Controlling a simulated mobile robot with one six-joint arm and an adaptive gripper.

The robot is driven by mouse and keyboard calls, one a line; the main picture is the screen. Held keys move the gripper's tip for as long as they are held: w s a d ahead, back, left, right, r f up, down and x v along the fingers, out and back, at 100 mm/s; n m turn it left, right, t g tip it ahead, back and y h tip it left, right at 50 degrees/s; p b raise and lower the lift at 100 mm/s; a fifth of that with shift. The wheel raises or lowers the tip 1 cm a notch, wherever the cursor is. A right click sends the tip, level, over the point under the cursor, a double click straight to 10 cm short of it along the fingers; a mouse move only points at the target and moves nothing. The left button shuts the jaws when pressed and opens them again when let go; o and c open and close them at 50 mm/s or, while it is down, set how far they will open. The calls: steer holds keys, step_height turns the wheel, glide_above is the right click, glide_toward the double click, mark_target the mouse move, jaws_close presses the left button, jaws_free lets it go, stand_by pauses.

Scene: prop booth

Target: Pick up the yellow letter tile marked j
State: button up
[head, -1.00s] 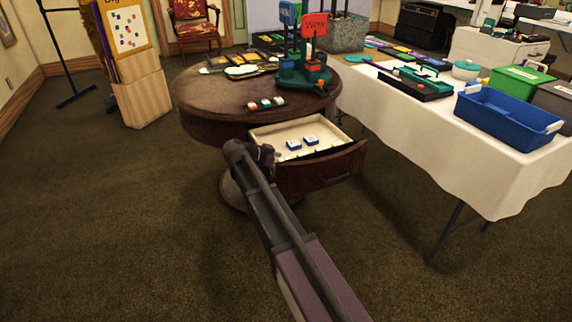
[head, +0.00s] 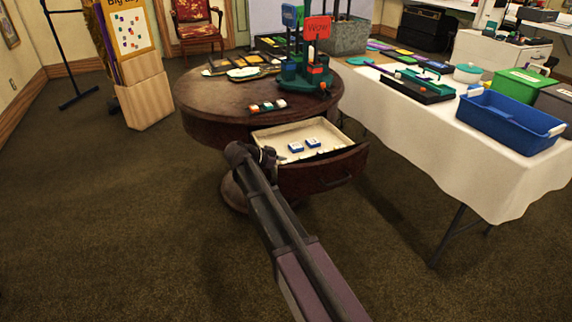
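I cannot make out a yellow tile marked j in the head view. An open drawer (head: 349,160) sticks out of the round wooden table (head: 215,100). Two tiles with blue sides and pale tops lie in it, a left one (head: 296,147) and a right one (head: 312,142). Smaller pale pieces along the drawer's front are too small to read. My gripper (head: 274,157) is at the drawer's left front corner, left of the two blue tiles. My own arm partly hides it, and I cannot see its fingers clearly or anything held in it.
A short row of small coloured blocks (head: 267,106) lies on the tabletop above the drawer. A green stand with a red sign (head: 317,27) stands behind it. At right, a white-clothed table (head: 420,125) holds a blue bin (head: 508,122).

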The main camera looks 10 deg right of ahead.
step_height(320, 180, up, 10)
steer(key=p, duration=0.9)
steer(key=shift+p, duration=0.4)
stand_by(0.4)
